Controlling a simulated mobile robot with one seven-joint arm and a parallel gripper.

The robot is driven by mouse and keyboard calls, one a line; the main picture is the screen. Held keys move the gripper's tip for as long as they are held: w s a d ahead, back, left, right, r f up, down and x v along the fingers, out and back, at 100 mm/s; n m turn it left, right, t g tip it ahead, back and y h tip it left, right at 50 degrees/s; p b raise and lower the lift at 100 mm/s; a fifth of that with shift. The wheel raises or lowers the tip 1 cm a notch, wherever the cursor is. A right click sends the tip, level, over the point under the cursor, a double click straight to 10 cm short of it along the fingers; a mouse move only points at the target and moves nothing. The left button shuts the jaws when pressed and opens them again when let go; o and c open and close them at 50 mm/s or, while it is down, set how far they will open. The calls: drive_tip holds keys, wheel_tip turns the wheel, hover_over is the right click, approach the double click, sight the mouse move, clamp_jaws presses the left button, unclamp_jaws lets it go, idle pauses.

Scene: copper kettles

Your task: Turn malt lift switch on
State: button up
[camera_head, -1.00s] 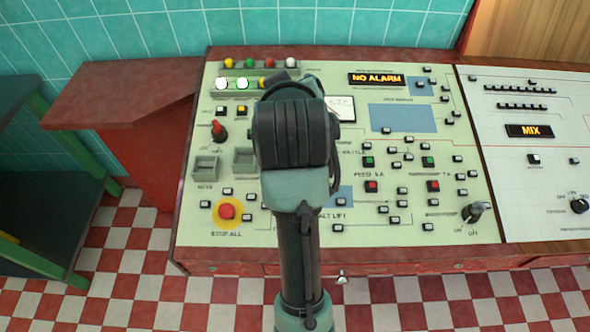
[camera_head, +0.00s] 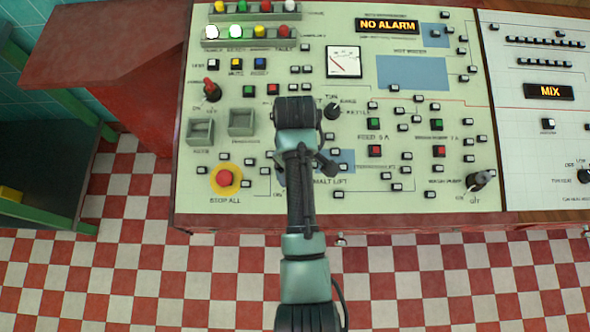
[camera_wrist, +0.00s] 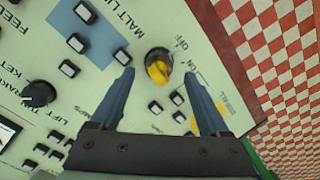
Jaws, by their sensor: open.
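The malt lift switch is a dark round knob with a yellow handle (camera_wrist: 158,70) in the wrist view, beside the "MALT LIFT" lettering, with OFF and ON marked on its right side. I cannot tell exactly which mark the handle points at. My gripper (camera_wrist: 158,76) is open, with one blue-grey finger to each side of the knob in the picture and nothing held. I cannot tell whether the fingers touch the panel.
The pale control panel (camera_head: 350,110) has several small buttons close around the switch. A red stop-all button (camera_head: 224,178) on a yellow ring sits to the left. A black rotary knob (camera_wrist: 38,94) is left in the wrist view. Another switch (camera_head: 480,181) is at the right.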

drive_tip(key=shift+f, duration=1.75)
clamp_jaws()
drive_tip(key=shift+w+r+m+p, duration=0.15)
drive_tip(key=shift+m+p, duration=0.25)
drive_tip(key=shift+m, duration=0.3)
drive_tip(key=shift+m+p, duration=0.7)
drive_tip(key=shift+m, duration=0.7)
drive_tip(key=shift+m+p, duration=0.7)
drive_tip(key=shift+m, duration=1.8)
